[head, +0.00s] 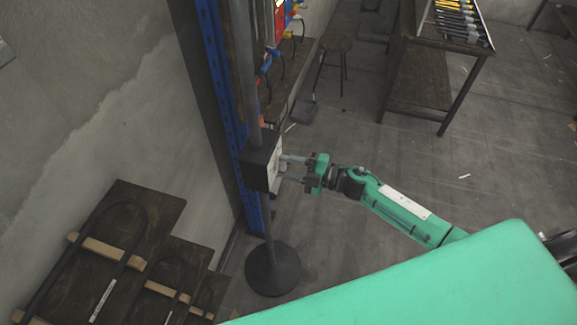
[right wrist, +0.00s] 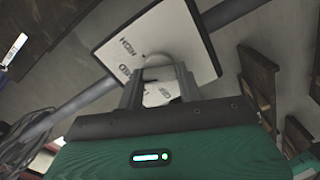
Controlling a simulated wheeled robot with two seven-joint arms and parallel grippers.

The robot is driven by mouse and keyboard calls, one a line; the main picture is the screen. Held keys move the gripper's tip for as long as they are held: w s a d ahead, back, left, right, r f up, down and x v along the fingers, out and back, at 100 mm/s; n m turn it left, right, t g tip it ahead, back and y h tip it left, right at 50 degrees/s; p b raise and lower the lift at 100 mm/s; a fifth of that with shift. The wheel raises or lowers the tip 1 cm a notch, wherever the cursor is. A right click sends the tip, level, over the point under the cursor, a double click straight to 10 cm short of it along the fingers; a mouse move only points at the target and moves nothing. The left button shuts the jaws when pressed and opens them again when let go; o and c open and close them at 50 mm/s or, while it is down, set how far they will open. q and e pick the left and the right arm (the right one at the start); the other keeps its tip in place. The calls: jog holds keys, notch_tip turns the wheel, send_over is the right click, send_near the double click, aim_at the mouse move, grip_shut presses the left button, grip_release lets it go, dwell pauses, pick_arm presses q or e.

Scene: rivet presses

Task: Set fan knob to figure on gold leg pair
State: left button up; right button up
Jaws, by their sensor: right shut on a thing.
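A black control box (head: 258,163) sits on a grey upright pole above a round black base (head: 272,268). Its white dial plate (head: 275,166) faces my right gripper (head: 291,169). In the right wrist view the dial plate (right wrist: 190,35) is tilted and bears printed words; "HIGH" is legible, and other words are partly covered. A pale grey knob (right wrist: 158,62) is between the fingertips of my right gripper (right wrist: 158,72), which is shut on it. The knob's pointer direction is unclear. No gold leg pair or its figure can be made out. My left gripper is out of view.
A blue rack upright (head: 218,90) stands close behind the pole. Dark boards with arched black rods and pale tags (head: 103,300) are at lower left. A stool (head: 335,43) and a tool table (head: 450,45) stand farther back. The floor between is mostly clear.

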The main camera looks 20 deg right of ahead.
jog(key=o, duration=1)
jog(key=shift+d, duration=0.1)
jog(key=shift+b+v, duration=2.7)
jog(key=shift+v, duration=4.2)
